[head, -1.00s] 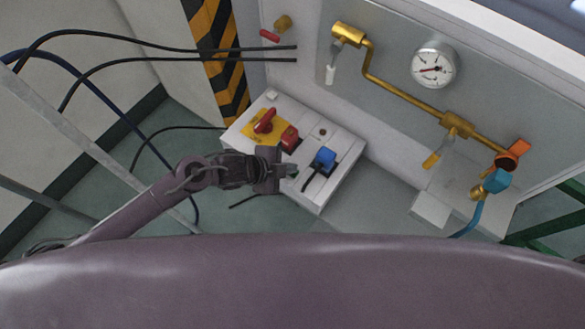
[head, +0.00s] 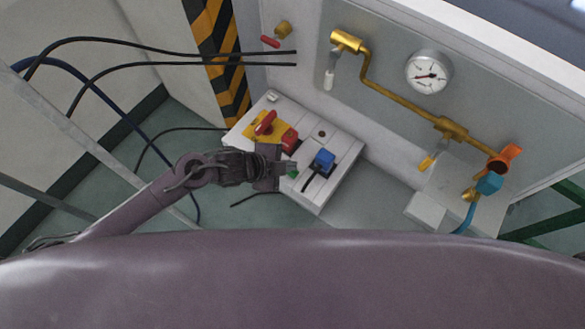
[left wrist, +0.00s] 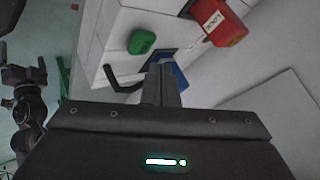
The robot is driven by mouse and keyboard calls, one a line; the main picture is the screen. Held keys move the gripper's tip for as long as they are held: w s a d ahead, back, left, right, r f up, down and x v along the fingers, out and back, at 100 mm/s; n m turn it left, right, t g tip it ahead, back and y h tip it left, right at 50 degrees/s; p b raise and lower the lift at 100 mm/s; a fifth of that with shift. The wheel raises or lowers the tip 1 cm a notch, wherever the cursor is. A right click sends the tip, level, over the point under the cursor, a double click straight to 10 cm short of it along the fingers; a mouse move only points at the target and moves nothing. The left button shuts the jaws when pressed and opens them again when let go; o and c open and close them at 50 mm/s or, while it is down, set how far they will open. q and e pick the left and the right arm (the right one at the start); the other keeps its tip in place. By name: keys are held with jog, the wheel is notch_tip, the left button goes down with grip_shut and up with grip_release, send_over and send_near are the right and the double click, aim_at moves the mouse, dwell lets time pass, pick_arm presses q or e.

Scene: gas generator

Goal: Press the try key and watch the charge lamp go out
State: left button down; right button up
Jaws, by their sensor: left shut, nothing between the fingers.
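A pale control box (head: 335,185) stands against the wall, with a red rotary switch (head: 265,123) on a yellow plate, a red block (head: 289,140), a blue plug (head: 323,160) and a green key (head: 293,174). The green key also shows in the left wrist view (left wrist: 142,41), clear of the fingers. My left gripper (head: 291,166) is shut and empty over the box's front left part, beside the green key. Its closed fingers (left wrist: 163,85) point toward the box; I cannot tell whether they touch it. No lit lamp can be made out.
A pressure gauge (head: 428,72) and brass pipe (head: 400,104) are on the wall panel, with an orange handle (head: 511,152) and blue handle (head: 489,183) at right. Black cables (head: 180,48) cross at upper left. Green floor (head: 250,212) is open in front of the box.

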pick_arm(q)
notch_tip(320, 180, up, 4)
jog(key=p, duration=0.3)
jog(key=shift+r+p, duration=0.2)
jog(key=shift+p, duration=0.1)
jog(key=shift+f, duration=0.1)
dwell(0.4)
